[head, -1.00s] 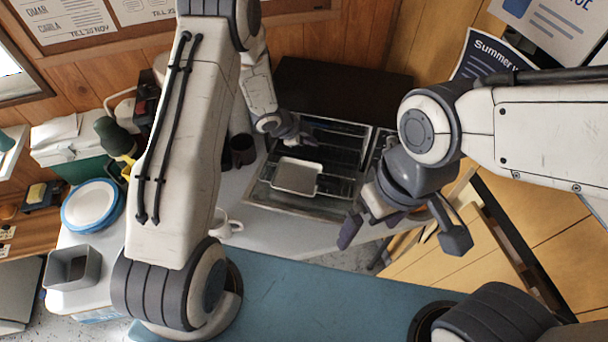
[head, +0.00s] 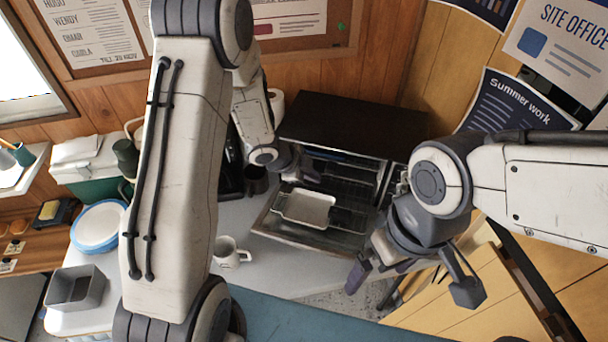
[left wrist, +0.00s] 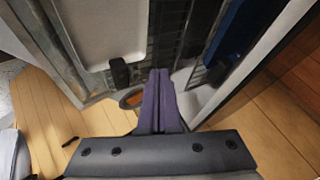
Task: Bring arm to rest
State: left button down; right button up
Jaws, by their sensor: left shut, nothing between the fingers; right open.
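My left gripper (head: 308,172) is at the open front of the black oven (head: 350,110), just above and behind a pale tray (head: 306,208). In the left wrist view its dark purple fingers (left wrist: 158,100) are together with nothing between them. The tray also shows there at the upper left (left wrist: 108,28). In the head view the tray lies level on a wire rack, over the lowered oven door (head: 270,222). My right gripper (head: 412,284) is open and empty, in front of the oven's right side, its fingers spread wide.
A white mug (head: 231,252) stands on the counter left of the oven door. A dark cup (head: 255,180) stands behind it. A blue-rimmed plate (head: 97,227) and a grey square container (head: 75,288) are at the left. A blue surface (head: 290,318) lies in front.

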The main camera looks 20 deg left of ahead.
pick_arm(q)
jog(key=shift+v, duration=2.25)
